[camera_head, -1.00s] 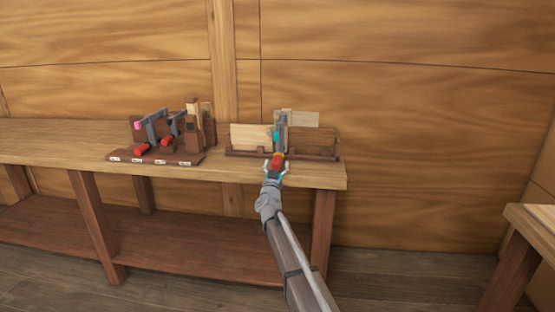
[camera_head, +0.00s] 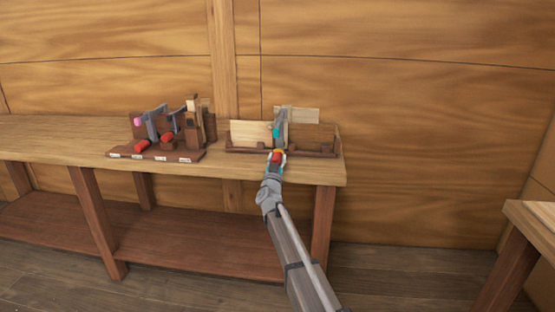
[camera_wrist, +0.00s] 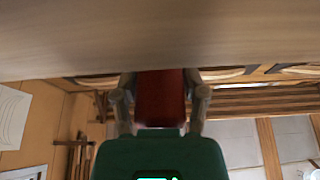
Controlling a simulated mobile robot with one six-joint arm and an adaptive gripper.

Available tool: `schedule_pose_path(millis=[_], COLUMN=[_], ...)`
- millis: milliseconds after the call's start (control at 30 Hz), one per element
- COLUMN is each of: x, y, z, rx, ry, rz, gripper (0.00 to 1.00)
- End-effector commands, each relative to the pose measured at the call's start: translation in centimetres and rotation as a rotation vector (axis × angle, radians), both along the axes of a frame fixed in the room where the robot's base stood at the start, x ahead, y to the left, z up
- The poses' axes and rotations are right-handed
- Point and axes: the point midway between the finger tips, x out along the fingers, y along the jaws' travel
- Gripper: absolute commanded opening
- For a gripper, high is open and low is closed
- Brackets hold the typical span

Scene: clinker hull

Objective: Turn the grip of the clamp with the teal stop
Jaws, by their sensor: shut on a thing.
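The clamp with the teal stop (camera_head: 276,132) stands at the rack on the right part of the bench, its grey bar (camera_head: 282,117) upright against the boards. Its red grip (camera_head: 278,154) points down toward me. My gripper (camera_head: 277,159) is shut on this red grip. In the wrist view the red grip (camera_wrist: 160,97) sits between my two fingers, one on each side. The lower end of the clamp is partly hidden by my gripper in the head view.
A dark rack (camera_head: 243,150) holds pale and brown boards (camera_head: 312,135) around the clamp. To the left, a labelled dark stand (camera_head: 155,155) carries other clamps with red grips, one with a pink stop (camera_head: 137,121). The bench top (camera_head: 60,133) is clear at far left.

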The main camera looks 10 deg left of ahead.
Motion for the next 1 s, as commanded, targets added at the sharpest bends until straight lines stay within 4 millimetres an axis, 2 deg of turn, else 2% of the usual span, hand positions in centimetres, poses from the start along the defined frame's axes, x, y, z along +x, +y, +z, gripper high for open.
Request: schedule_pose_path(millis=[367,1000], x=[0.02,0.03], y=[-0.01,-0.15], z=[0.04,0.05], rx=[0.064,0.454], ry=[-0.002,-0.015], rz=[0.003,0.019], gripper=[0.08,0.08])
